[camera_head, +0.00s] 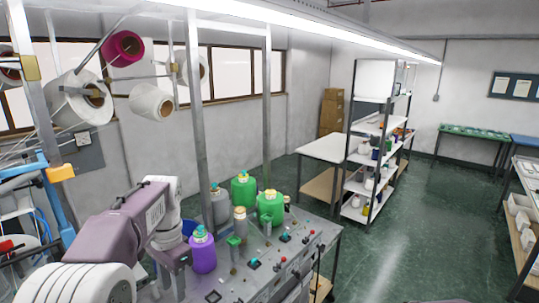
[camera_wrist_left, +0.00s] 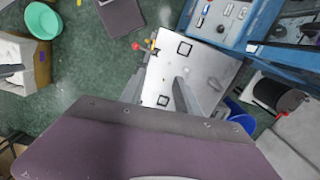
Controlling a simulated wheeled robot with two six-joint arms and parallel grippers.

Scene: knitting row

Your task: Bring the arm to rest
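My left arm (camera_head: 125,225) reaches in from the lower left of the head view, with mauve and white links, beside the machine table with bottles. Its fingers cannot be made out there. In the left wrist view my left gripper (camera_wrist_left: 160,90) shows two grey fingers spread apart with nothing between them. They point over a pale panel (camera_wrist_left: 205,70) with dark square marks. My right gripper is in neither view.
A grey machine table (camera_head: 265,265) holds a purple bottle (camera_head: 202,252), green bottles (camera_head: 243,190) and controls close to my left arm. Yarn cones (camera_head: 152,102) hang on a rack above. A teal bowl (camera_wrist_left: 42,20) is on the left. Open green floor (camera_head: 400,240) lies to the right.

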